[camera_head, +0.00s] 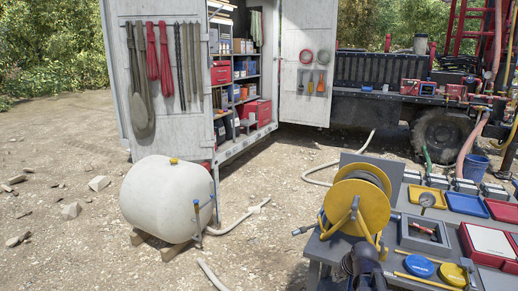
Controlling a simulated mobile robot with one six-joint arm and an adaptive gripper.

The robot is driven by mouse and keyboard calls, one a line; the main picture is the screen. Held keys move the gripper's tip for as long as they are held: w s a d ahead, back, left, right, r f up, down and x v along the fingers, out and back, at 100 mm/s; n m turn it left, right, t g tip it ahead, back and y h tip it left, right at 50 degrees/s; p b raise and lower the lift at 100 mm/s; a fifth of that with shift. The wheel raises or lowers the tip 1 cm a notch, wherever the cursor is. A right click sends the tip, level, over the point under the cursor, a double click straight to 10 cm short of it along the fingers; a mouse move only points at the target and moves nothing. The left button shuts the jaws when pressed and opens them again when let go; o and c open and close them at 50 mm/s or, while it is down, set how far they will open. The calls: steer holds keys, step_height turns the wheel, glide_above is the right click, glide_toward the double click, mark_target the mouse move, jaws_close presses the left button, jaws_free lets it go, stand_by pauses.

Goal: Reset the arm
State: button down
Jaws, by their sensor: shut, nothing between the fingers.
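My gripper (362,262) shows as a dark shape at the bottom edge, right of centre. It is in front of the near edge of a grey work table (315,250), just below a yellow hose reel (358,205). It is shut and holds nothing. Its fingertips are small and dark, and the rest of my arm is out of the frame.
A white tank (167,199) lies on wooden blocks at left. Hoses cross the gravel. An open white cabinet (160,85) and a truck stand behind.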

steer(key=s+a+f+n+g+h, duration=0.1)
steer(key=s+a+g, duration=0.3)
steer(key=s+a, duration=0.5)
steer(key=shift+s+f+n+g+h, duration=0.35)
steer(key=shift+s+n+h, duration=0.35)
steer(key=shift+s, duration=0.75)
